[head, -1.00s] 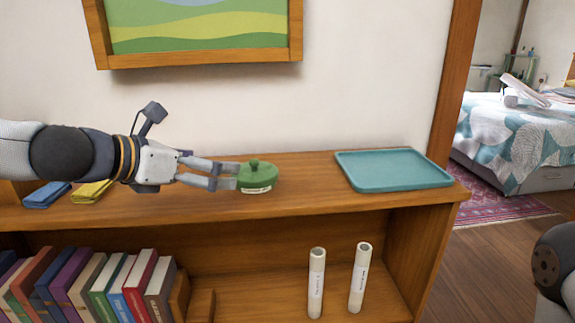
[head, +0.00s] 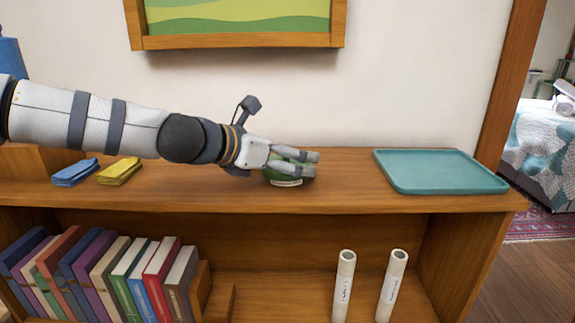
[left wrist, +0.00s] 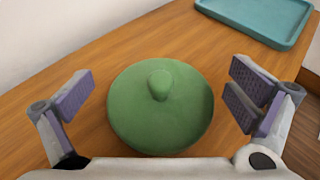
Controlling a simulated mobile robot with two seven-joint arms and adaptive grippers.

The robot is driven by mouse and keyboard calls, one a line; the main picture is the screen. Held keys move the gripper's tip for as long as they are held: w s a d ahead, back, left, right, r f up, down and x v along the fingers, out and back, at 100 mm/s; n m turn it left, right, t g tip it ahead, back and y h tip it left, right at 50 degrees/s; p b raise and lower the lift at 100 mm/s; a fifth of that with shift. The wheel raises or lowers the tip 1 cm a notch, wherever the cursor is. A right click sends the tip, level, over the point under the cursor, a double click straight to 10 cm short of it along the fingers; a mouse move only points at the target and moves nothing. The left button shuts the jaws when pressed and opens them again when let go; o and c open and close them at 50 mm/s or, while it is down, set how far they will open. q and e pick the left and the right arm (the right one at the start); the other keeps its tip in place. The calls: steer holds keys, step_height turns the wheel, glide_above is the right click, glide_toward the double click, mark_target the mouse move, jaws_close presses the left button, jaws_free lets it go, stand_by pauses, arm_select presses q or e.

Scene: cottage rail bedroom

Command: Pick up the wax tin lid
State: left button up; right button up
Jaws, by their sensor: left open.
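The wax tin lid is green and round with a small knob on top. It fills the middle of the left wrist view (left wrist: 160,125), between the two open fingers. In the head view the green tin (head: 287,182) with a pale label stands on the shelf top, and my left gripper (head: 307,163) partly hides its lid. In the left wrist view my left gripper (left wrist: 160,104) is open, one finger on each side of the lid, with gaps between. My right gripper is not in view.
A teal tray (head: 440,172) lies on the shelf top (head: 200,194) to the right. Blue (head: 75,172) and yellow (head: 119,171) folded cloths lie at left. Books (head: 110,275) and two white tubes (head: 343,285) stand on the lower shelf. The top between tin and tray is clear.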

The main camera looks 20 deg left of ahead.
arm_select(q)
steer(key=shift+s+r, duration=0.1)
steer(key=shift+r, duration=0.1)
steer(key=c, duration=1.4)
steer(key=shift+f, duration=0.1)
steer(key=c, duration=0.4)
